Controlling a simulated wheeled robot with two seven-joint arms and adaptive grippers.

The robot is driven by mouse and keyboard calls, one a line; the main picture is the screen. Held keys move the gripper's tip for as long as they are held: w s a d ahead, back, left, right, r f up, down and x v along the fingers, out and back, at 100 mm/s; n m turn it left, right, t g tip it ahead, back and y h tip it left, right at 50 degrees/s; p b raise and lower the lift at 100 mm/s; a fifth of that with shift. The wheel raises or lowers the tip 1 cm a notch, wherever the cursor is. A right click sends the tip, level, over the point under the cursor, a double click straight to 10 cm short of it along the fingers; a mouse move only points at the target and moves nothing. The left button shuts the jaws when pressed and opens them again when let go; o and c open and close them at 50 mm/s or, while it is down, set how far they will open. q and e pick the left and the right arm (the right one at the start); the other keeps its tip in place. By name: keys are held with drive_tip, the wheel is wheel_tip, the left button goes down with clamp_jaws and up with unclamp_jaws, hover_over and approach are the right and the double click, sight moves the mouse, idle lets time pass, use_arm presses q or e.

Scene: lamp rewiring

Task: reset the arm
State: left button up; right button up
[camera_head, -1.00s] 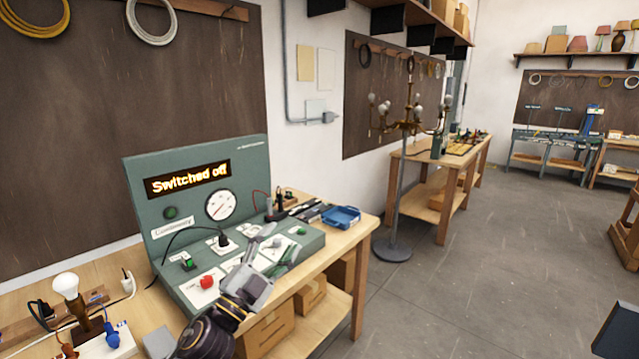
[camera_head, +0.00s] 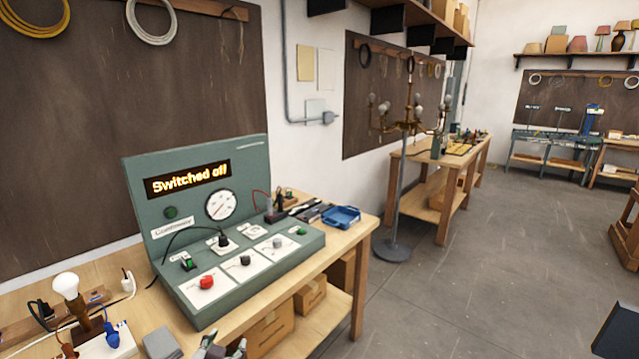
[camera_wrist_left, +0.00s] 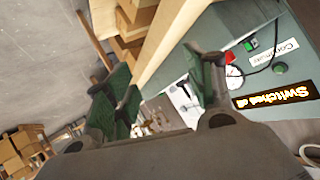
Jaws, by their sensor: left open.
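My left gripper (camera_head: 222,349) shows only by its fingertips at the bottom edge of the head view, in front of the workbench and below the green test console (camera_head: 262,277). In the left wrist view its fingers (camera_wrist_left: 165,92) are spread apart with nothing between them. The console stands on the bench, apart from the gripper. Its display (camera_head: 188,179) reads "Switched off". A red button (camera_head: 207,282), several dark knobs and a round gauge (camera_head: 221,205) are on its panels. My right gripper is not in view.
A lamp with a white bulb (camera_head: 66,287) and a blue plug (camera_head: 112,335) are at the bench's left. A grey block (camera_head: 161,343) lies near the front edge. A blue tray (camera_head: 341,217) sits at the far end. A chandelier stand (camera_head: 398,170) is on the open floor.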

use_arm(q)
drive_tip(key=s+f+n+g+h, duration=0.1)
drive_tip(key=s+f+g, duration=0.4)
drive_tip(key=s, duration=0.4)
drive_tip(key=s+f+g, duration=0.3)
drive_tip(key=s+f, duration=0.3)
drive_tip(key=s, duration=0.3)
wheel_tip(320, 180, down, 33)
drive_tip(key=s+a+g, duration=0.1)
drive_tip(key=s+g, duration=0.1)
drive_tip(key=s+a+f, duration=0.3)
drive_tip(key=s+f, duration=0.7)
drive_tip(key=s, duration=0.1)
drive_tip(key=s+a+f, duration=0.3)
drive_tip(key=s+f, duration=0.7)
drive_tip(key=shift+s+g, duration=0.4)
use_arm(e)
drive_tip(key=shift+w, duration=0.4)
use_arm(q)
drive_tip(key=shift+a+f, duration=0.1)
